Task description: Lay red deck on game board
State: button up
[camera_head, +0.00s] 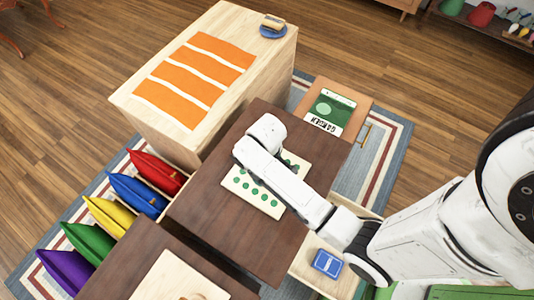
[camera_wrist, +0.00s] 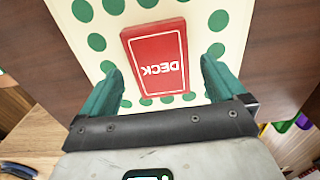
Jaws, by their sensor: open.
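The red deck (camera_wrist: 157,62), marked DECK, lies on the cream game board (camera_wrist: 197,22) with green dots in the wrist view. It lies flat, well inside the board's edges. My gripper (camera_wrist: 161,66) is open, its two green fingers on either side of the deck with a gap on each side. In the head view the game board (camera_head: 245,200) lies on the dark brown table. My arm covers part of the board there and hides the red deck.
A blue deck (camera_head: 327,263) lies in an open drawer (camera_head: 307,268) at the lower right. A light wooden cabinet (camera_head: 240,105) with orange strips (camera_head: 178,97) stands behind the dark table (camera_head: 187,215). A green Garden box (camera_head: 330,112) is at its right. Coloured cushions (camera_head: 135,195) line the left.

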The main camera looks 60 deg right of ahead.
notch_tip(320, 180, up, 10)
jog(key=p, duration=0.1)
jog(key=s+a+r, duration=0.1)
jog(key=s, duration=0.4)
jog(key=s+a+r+t, duration=0.1)
jog(key=s+a, duration=0.1)
jog(key=s, duration=0.2)
jog(key=shift+s+a+r, duration=0.25)
jog(key=shift+s+r, duration=0.1)
jog(key=shift+s, duration=0.05)
jog(key=shift+c, duration=0.3)
